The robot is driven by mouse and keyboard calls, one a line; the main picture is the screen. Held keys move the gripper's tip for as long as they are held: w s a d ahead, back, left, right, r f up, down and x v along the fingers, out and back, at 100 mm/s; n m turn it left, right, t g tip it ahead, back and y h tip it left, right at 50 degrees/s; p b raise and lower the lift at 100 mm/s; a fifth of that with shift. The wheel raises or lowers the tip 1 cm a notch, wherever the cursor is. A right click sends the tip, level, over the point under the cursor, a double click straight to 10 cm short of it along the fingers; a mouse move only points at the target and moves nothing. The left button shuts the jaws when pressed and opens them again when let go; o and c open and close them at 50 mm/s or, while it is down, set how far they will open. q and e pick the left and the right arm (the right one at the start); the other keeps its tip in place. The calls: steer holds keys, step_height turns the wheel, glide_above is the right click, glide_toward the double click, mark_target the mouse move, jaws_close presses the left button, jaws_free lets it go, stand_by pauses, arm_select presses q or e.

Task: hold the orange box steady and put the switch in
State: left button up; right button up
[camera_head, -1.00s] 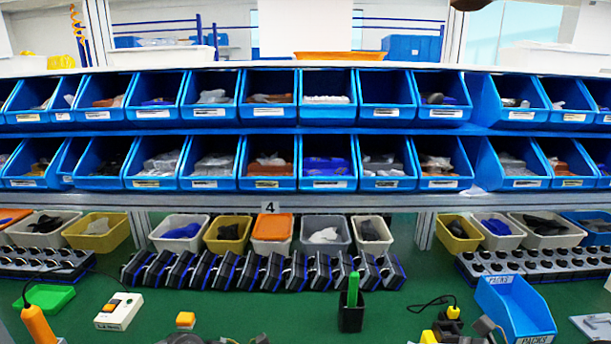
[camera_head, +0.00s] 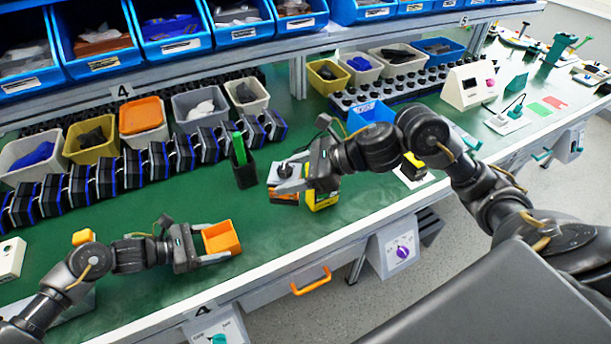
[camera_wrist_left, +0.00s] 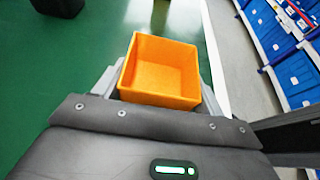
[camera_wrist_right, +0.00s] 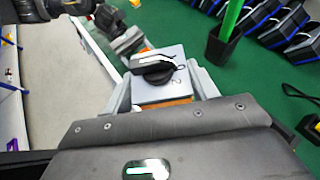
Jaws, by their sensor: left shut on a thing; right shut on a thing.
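An orange open-topped box (camera_head: 221,237) sits at the front of the green bench. My left gripper (camera_head: 208,245) is shut on it; in the left wrist view the empty box (camera_wrist_left: 160,70) lies between the fingers. My right gripper (camera_head: 292,175) is shut on the rotary switch (camera_head: 285,171), right of the box and apart from it. In the right wrist view the switch (camera_wrist_right: 158,75) has a grey square plate with a black knob on top and some orange beneath.
A black holder (camera_head: 244,172) with a green item stands behind, between the grippers. A row of black-and-blue units (camera_head: 130,172) and several bins line the back. A yellow-and-black object (camera_head: 322,200) is beside my right gripper. Green bench between the grippers is clear.

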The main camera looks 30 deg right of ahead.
arm_select(q)
steer(key=shift+w, duration=0.1)
arm_select(e)
steer(key=w+a+f+n+g+y, duration=0.1)
steer(key=w+a+n+g, duration=0.3)
steer(key=a, duration=0.8)
arm_select(q)
steer(key=shift+a, duration=0.1)
arm_select(e)
steer(key=a+f+n+g+y, duration=0.1)
steer(key=a+f+n+g, duration=0.1)
steer(key=a+f, duration=0.3)
steer(key=shift+w+a+f+n+g, duration=0.15)
steer(key=shift+a+f+n+g, duration=0.15)
steer(key=shift+f, duration=0.6)
steer(key=shift+d, duration=0.1)
steer(key=shift+f, duration=1.15)
